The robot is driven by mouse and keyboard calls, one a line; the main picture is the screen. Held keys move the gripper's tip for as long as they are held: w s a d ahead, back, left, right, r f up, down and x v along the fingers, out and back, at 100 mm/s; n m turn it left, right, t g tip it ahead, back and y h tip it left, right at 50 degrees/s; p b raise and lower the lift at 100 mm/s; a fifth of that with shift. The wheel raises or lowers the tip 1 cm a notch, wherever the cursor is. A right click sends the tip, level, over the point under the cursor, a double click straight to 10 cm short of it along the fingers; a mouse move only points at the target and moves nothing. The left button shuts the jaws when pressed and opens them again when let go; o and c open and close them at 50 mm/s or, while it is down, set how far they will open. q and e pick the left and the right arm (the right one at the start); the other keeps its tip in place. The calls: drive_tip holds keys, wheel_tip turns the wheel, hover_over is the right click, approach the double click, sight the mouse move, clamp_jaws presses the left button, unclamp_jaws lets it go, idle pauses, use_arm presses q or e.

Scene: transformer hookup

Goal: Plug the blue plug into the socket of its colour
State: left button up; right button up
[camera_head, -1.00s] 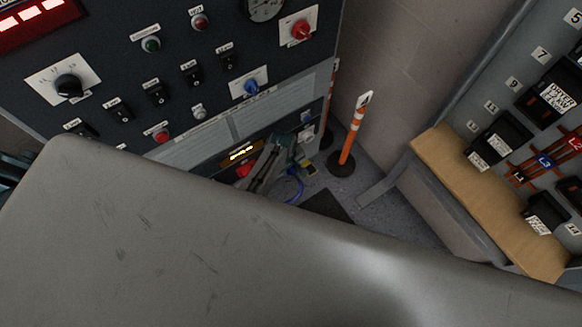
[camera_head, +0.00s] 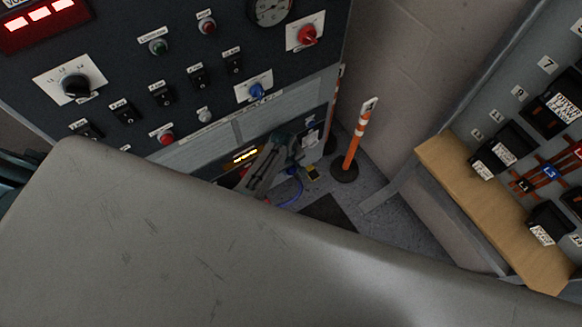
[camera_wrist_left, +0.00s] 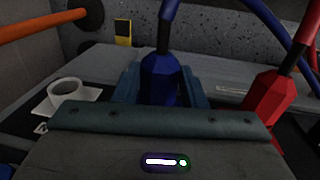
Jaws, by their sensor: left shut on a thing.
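The blue plug (camera_wrist_left: 162,80) stands between the two fingers of my left gripper (camera_wrist_left: 160,88) in the left wrist view. The gripper is shut on it, and its blue cable runs up from the plug. In the head view my left gripper (camera_head: 284,145) is low at the panel's lower right edge, and the blue cable (camera_head: 291,189) loops below it. The plug itself is hard to make out there. A red plug (camera_wrist_left: 270,105) stands to the right in the wrist view, apart from the fingers. I cannot make out a blue socket. My right gripper is not in view.
The control panel (camera_head: 140,85) with knobs and switches fills the upper left. An orange-and-white post (camera_head: 354,140) stands on the floor right of the gripper. A wooden ledge (camera_head: 480,205) is at the right. A white round fitting (camera_wrist_left: 76,90) is left of the gripper.

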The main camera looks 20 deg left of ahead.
use_arm(q)
drive_tip(key=shift+w+a, duration=0.1)
drive_tip(key=o, duration=1.2)
drive_tip(key=shift+r, duration=0.25)
drive_tip(key=shift+r+p, duration=0.2)
drive_tip(key=shift+p, duration=0.3)
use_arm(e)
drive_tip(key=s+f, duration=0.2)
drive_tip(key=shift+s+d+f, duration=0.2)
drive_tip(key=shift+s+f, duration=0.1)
use_arm(q)
drive_tip(key=shift+r+p, duration=0.35)
drive_tip(key=shift+p, duration=0.1)
drive_tip(key=shift+r, duration=0.25)
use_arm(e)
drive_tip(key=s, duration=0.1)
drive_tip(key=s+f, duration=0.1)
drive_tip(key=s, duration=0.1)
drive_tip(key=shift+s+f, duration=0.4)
